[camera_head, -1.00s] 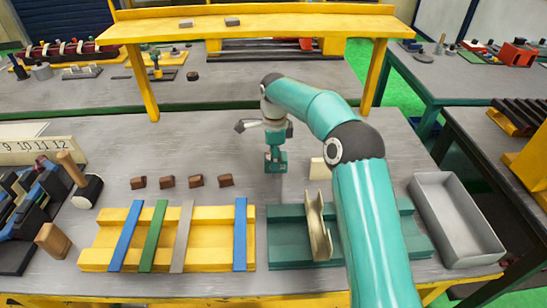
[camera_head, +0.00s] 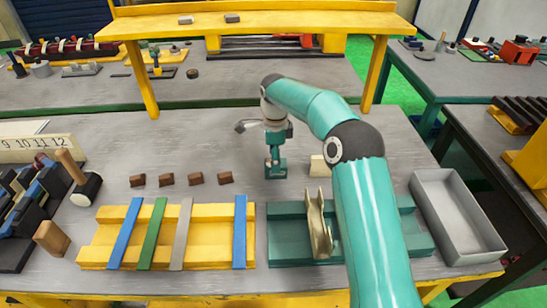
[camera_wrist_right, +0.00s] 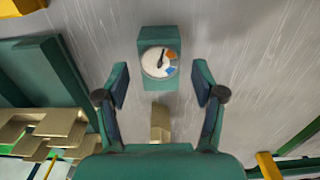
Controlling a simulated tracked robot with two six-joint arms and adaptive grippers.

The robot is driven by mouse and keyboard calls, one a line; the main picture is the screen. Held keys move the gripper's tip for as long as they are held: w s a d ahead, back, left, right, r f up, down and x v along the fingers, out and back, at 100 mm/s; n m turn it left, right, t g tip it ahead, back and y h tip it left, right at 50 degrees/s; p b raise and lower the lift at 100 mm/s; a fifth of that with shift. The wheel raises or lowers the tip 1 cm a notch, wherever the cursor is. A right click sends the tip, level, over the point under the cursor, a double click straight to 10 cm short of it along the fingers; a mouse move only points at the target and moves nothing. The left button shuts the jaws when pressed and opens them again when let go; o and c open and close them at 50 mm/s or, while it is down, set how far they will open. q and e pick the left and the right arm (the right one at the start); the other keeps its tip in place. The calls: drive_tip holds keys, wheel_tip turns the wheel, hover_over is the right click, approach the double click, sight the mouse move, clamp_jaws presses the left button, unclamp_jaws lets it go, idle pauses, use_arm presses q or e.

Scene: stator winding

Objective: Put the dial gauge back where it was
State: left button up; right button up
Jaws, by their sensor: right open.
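The dial gauge (camera_head: 276,171) is a small teal block on the grey bench, below my right gripper (camera_head: 273,146) in the head view. Its round white dial, with orange and blue patches, faces the camera in the right wrist view (camera_wrist_right: 158,62). My right gripper (camera_wrist_right: 161,88) is open, and its two fingers stand apart on either side of the space in front of the gauge. The fingers do not appear to press on the gauge. My left gripper is not in view.
A beige block (camera_head: 319,167) stands right of the gauge. A teal fixture (camera_head: 291,240) with a beige curved piece (camera_head: 319,225) lies in front. Several brown blocks (camera_head: 195,179) lie to the left. A grey tray (camera_head: 436,204) is at right. The bench behind the gauge is clear.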

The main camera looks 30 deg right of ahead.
drive_tip(key=shift+r, duration=0.3)
wheel_tip(320, 180, up, 13)
drive_tip(key=p, duration=0.3)
drive_tip(key=shift+f, duration=0.2)
